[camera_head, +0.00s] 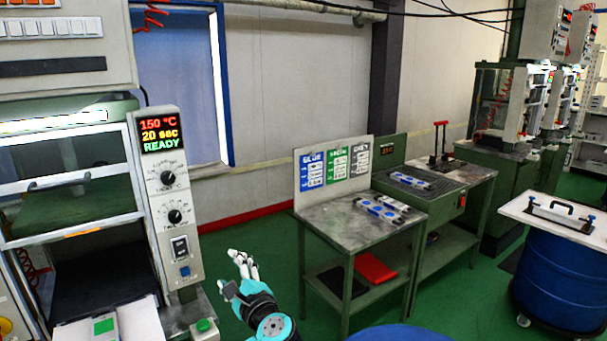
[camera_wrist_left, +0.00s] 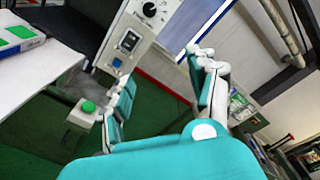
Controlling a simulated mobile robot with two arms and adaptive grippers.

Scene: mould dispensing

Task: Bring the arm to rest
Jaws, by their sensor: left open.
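My left gripper (camera_head: 238,272) is open and empty, in free air over the green floor, between the press and the grey-topped table. In the left wrist view its two teal-padded fingers (camera_wrist_left: 162,70) stand apart with nothing between them. The control panel (camera_head: 163,190) of the press reads 150 °C, 20 sec, READY and is left of the gripper. A mould with a green square (camera_head: 104,326) lies on a white surface in front of the press; it also shows in the left wrist view (camera_wrist_left: 18,38). My right gripper is out of view.
A green button (camera_head: 204,326) stands near the gripper. The grey-topped table (camera_head: 340,213) holds moulds (camera_head: 382,209), with a red item (camera_head: 374,269) on its lower shelf. A blue drum (camera_head: 560,285) under a white board is at right. Green floor is free between press and table.

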